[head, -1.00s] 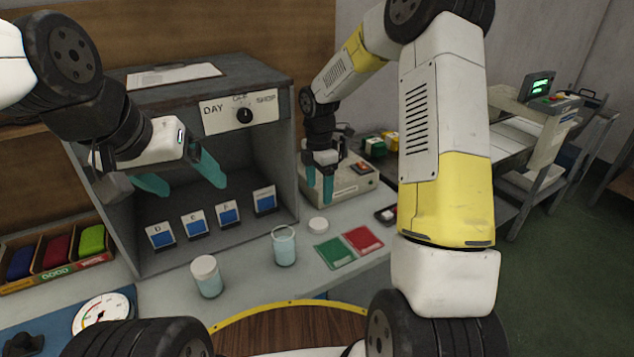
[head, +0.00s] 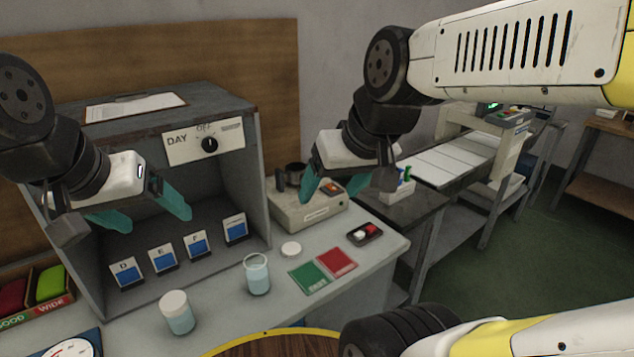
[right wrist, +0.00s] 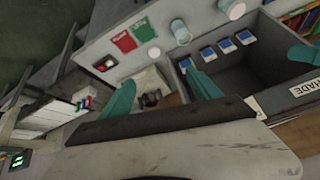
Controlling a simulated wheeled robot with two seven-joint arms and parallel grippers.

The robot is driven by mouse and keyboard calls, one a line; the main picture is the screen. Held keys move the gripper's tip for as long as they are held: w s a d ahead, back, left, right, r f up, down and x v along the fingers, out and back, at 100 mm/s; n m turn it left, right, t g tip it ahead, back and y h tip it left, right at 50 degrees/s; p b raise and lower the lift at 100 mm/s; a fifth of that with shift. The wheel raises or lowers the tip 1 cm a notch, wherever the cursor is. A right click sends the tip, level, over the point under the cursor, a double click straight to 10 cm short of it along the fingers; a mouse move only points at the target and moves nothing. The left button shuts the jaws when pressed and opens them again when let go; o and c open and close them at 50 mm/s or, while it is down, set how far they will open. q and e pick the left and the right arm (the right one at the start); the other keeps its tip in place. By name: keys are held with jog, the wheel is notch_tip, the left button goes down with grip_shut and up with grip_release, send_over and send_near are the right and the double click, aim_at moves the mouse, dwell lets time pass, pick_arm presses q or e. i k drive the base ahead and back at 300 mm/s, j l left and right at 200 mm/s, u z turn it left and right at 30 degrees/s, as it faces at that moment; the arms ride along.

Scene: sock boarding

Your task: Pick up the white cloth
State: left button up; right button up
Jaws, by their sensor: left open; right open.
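I cannot make out a white cloth in either view. A flat white sheet (head: 136,106) lies on top of the grey cabinet (head: 195,98) in the head view; it looks like paper. My left gripper (head: 142,207) is open and empty in front of the cabinet's open front. My right gripper (head: 338,188) is open and empty above the small beige device (head: 312,208). Its teal fingers also show in the right wrist view (right wrist: 160,90), with nothing between them.
A lidded jar (head: 177,313), an open beaker (head: 257,274), a white lid (head: 291,249), a green card (head: 308,277) and a red card (head: 337,262) are on the bench. Several blue-marked cards stand inside the cabinet. A long table with white panels (head: 462,160) stands at right.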

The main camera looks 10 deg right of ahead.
aim_at(359, 235)
jog(key=l+u, duration=0.15)
jog(key=l, duration=0.3)
jog(key=l+u, duration=0.2)
jog(key=l, duration=0.25)
jog(key=k+l+u, duration=0.15)
jog(key=l, duration=0.25)
jog(key=k+l+u, duration=0.2)
jog(key=l, duration=0.25)
jog(key=i, duration=0.1)
